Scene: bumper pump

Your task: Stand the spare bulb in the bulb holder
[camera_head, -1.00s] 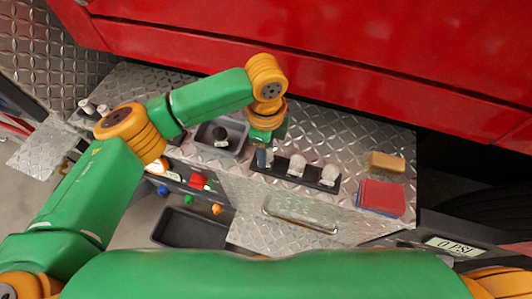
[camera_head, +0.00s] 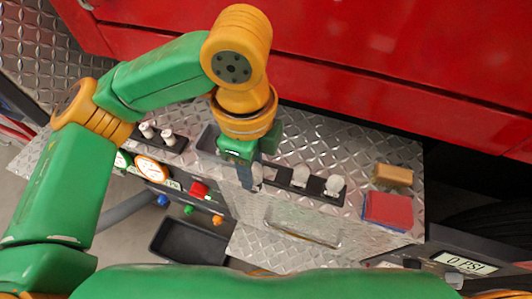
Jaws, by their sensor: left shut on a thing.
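The bulb holder (camera_head: 283,178) is a black strip on the diamond-plate step. Two white bulbs stand in it, a middle one (camera_head: 300,177) and a right one (camera_head: 334,185). My left gripper (camera_head: 250,182) points down at the holder's left end. It is shut on the spare bulb (camera_head: 258,174), of which only a small white part shows beside the fingers. The fingers hide the bulb's base and the left end of the holder, so I cannot tell whether the bulb is seated. My right gripper is out of view.
A dark tray (camera_head: 207,141) lies behind my left wrist. A black rack (camera_head: 172,146) with white pegs is further left. The red truck body (camera_head: 350,75) rises behind the step.

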